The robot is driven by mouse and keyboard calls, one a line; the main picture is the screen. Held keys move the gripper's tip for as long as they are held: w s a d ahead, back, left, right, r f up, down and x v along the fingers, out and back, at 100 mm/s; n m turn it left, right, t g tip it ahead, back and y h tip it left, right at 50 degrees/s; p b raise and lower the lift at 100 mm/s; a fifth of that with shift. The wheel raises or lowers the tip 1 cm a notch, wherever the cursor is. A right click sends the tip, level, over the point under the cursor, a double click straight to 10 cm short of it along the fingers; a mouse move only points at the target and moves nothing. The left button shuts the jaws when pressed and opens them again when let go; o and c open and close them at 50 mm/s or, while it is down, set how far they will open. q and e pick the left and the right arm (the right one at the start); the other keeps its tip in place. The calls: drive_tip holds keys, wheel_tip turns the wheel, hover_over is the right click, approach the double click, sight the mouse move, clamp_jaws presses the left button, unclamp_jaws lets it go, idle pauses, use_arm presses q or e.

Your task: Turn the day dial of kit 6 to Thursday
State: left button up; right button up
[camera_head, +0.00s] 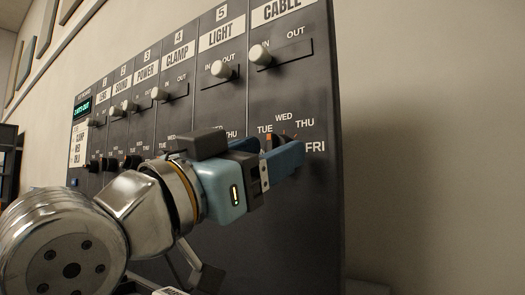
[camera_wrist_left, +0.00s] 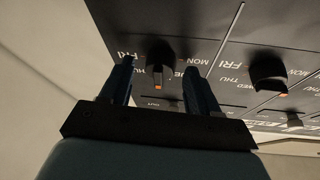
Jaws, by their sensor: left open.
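The day dial of kit 6, on the rightmost panel column headed CABLE, is a dark knob (camera_wrist_left: 160,62) with an orange mark. In the head view the dial (camera_head: 268,142) is mostly hidden behind my fingers; TUE, WED, THU and FRI show around it. In the left wrist view its orange mark points down the picture, between THU and a partly covered label on the right. My left gripper (camera_head: 276,151) is open at the dial. In the left wrist view its fingertips (camera_wrist_left: 158,72) lie on either side of the knob; contact cannot be told. My right gripper is out of view.
The dark panel (camera_head: 298,215) has columns for LIGHT, CLAMP, POWER and others to the left. The CABLE IN/OUT slider knob (camera_head: 260,55) sits above the dial. A neighbouring dial (camera_wrist_left: 268,72) is right of my fingers in the wrist view. Bare wall lies right of the panel.

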use_arm(q)
drive_tip(key=c, duration=1)
drive_tip(key=shift+s+m+g+b, duration=0.1)
drive_tip(key=shift+m+g+b, duration=0.25)
drive_tip(key=shift+m, duration=0.35)
drive_tip(key=m+g, duration=0.1)
drive_tip(key=m, duration=0.1)
drive_tip(key=m+g+h, duration=0.1)
drive_tip(key=m, duration=0.2)
drive_tip(key=m+g+b, duration=0.1)
drive_tip(key=m, duration=0.1)
drive_tip(key=shift+w+a+r+m+g, duration=0.15)
drive_tip(key=shift+w+m+g, duration=0.1)
drive_tip(key=shift+m, duration=0.05)
drive_tip(key=shift+r+m+g, duration=0.1)
drive_tip(key=shift+m+g, duration=0.5)
drive_tip(key=shift+m, duration=0.6)
